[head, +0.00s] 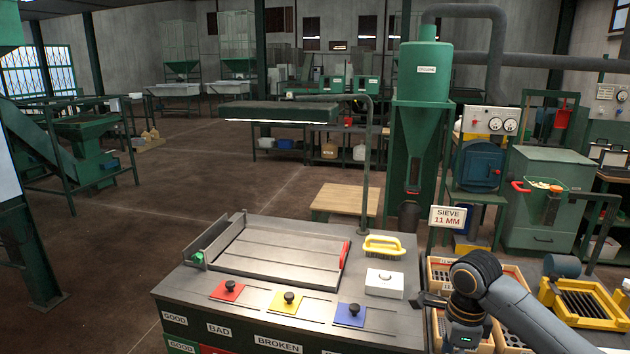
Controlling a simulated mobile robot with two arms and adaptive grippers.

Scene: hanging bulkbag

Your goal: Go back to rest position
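My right arm comes in from the lower right and bends at a dark wrist. My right gripper (462,332) is at the bottom edge, in front of the wooden sieve boxes (438,262) and just right of the sorting table (225,275). Its fingers are not clear, so I cannot tell whether it is open or shut or whether it holds anything. My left arm and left gripper are not in view.
On the table are a yellow brush (383,245), a white box (384,284), and red (226,291), yellow (285,302) and blue (349,315) slides with black knobs. A lamp (280,111) overhangs it. A yellow-framed sieve (583,302) is at right. Open floor lies left.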

